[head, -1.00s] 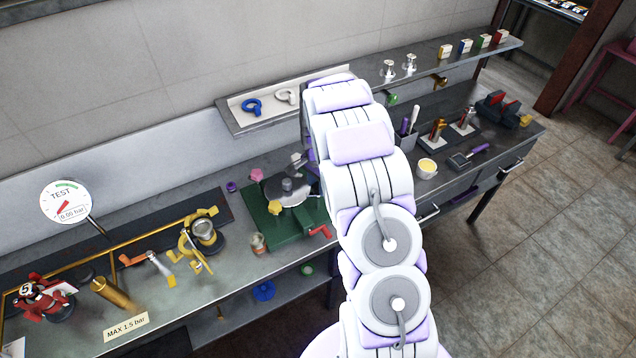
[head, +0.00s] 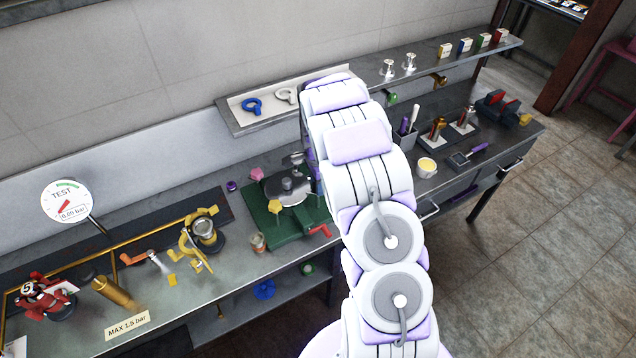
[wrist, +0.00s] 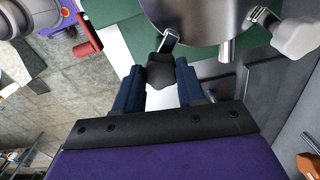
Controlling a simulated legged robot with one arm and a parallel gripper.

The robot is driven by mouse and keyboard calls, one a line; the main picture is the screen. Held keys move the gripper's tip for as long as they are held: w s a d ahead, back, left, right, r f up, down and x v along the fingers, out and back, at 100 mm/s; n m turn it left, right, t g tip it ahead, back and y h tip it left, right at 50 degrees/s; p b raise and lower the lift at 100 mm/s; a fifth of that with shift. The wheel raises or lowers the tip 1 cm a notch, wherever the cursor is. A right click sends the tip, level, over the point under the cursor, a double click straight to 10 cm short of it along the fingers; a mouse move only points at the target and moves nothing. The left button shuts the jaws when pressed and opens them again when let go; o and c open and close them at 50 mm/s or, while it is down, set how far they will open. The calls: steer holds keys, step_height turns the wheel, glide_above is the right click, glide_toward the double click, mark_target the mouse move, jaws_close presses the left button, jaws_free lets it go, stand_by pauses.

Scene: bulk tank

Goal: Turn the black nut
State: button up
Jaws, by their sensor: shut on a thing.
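The black nut (wrist: 160,72) is a lobed knob on a metal bolt at the rim of a round steel lid (wrist: 195,15) in the wrist view. My gripper (wrist: 160,85) has its two blue fingers on either side of the nut and is shut on it. In the head view the lid (head: 288,187) sits on a green base (head: 258,225). My arm hides the black nut and my gripper there.
A red handle (head: 320,231) sticks out at the front of the green base. A small jar (head: 258,243) stands left of it, and a yellow clamp fitting (head: 203,235) further left. A cup (head: 427,167) and a tool holder stand to the right.

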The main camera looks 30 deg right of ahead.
steer(key=o, duration=0.9)
steer(key=shift+w+f, duration=0.15)
steer(key=shift+o, duration=0.8)
step_height(320, 180, up, 18)
steer(key=shift+f+p, duration=0.25)
steer(key=shift+p, duration=0.05)
